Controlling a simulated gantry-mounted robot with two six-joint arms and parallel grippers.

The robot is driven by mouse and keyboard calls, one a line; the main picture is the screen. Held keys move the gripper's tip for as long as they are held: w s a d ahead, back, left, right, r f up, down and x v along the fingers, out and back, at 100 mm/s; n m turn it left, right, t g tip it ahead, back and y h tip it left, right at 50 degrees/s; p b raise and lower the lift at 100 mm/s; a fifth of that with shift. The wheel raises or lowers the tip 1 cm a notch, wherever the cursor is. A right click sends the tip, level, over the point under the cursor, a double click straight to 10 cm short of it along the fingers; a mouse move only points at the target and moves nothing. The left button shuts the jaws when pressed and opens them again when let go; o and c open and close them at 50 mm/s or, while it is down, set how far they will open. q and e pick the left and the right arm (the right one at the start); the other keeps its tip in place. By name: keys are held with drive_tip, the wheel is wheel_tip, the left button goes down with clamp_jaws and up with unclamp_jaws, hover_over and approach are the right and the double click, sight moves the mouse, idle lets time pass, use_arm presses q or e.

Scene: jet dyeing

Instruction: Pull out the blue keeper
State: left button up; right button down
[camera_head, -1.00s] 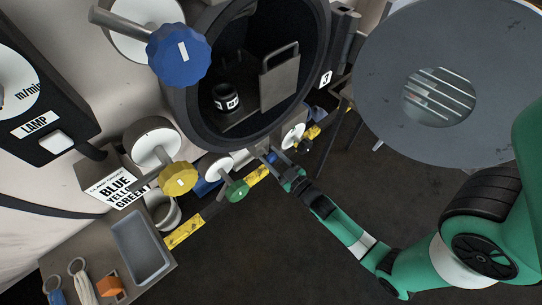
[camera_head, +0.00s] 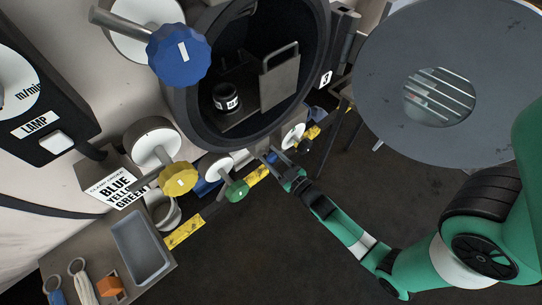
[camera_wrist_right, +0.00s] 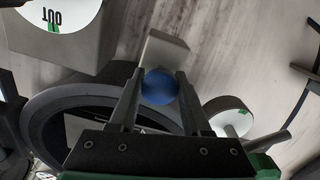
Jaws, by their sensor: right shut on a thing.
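The blue keeper shows in the right wrist view as a round blue knob (camera_wrist_right: 159,87) between my fingers. A pale grey block (camera_wrist_right: 165,47) sits just beyond it. My right gripper (camera_wrist_right: 158,82) is shut on the blue knob, one dark finger on each side. In the head view my right gripper (camera_head: 268,157) is at the lower rim of the round vessel opening (camera_head: 190,125). My left gripper is not in view.
A large blue handwheel (camera_head: 179,54), a yellow knob (camera_head: 179,179) and a green knob (camera_head: 237,190) stick out left of my right gripper. The round grey door (camera_head: 385,75) stands open at right. A tray (camera_head: 140,245) is at lower left. The dark floor below is clear.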

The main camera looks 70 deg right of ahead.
drive_tip(key=v, duration=0.2)
drive_tip(key=shift+s+a+p, duration=0.15)
drive_tip(key=shift+s+p, duration=0.1)
drive_tip(key=shift+p, duration=0.1)
drive_tip(key=shift+w, duration=0.1)
drive_tip(key=c, duration=0.8)
unclamp_jaws()
drive_tip(key=o, duration=0.4)
drive_tip(key=shift+s, duration=0.2)
drive_tip(key=shift+o, duration=0.2)
drive_tip(key=p+v, duration=0.2)
drive_tip(key=v, duration=0.9)
drive_tip(key=shift+s, duration=0.25)
